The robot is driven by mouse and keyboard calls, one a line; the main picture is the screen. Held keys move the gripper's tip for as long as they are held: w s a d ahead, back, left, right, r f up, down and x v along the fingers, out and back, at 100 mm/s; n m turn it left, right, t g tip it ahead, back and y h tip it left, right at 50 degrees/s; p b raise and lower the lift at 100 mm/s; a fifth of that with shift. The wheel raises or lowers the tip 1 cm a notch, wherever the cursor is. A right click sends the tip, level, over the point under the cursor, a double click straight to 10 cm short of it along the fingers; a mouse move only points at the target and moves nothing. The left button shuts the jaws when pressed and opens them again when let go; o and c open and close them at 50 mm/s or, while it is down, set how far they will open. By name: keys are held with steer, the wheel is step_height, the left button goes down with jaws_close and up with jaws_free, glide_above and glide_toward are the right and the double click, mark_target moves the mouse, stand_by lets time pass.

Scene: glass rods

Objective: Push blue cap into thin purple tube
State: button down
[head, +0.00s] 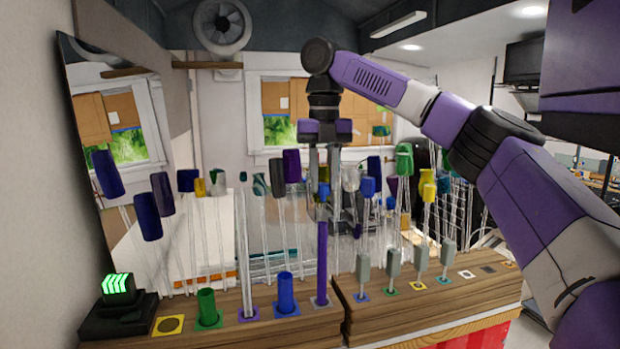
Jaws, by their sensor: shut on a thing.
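The thin purple tube (321,262) stands upright on the wooden bench, right of the short blue tube. A blue cap (322,195) is directly above it, in line with its top. My gripper (322,181) points straight down and is shut on the blue cap. The fingers hide part of the cap.
Short green (207,308) and blue (286,294) tubes stand to the left. Grey-topped pegs, such as this one (393,263), stand to the right. Many clear glass rods with coloured caps crowd behind. A black device with a green display (117,287) sits at the left end.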

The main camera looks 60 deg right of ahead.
mark_target(323, 184)
steer(key=shift+f+b, duration=0.45)
steer(key=shift+f, duration=1.45)
steer(key=shift+f+b, duration=0.75)
steer(key=shift+f, duration=0.2)
steer(key=shift+w+p, duration=0.1)
steer(key=shift+p, duration=1.15)
steer(key=shift+f, duration=0.6)
steer(key=c, duration=1.5)
jaws_free()
steer(key=shift+o, duration=0.2)
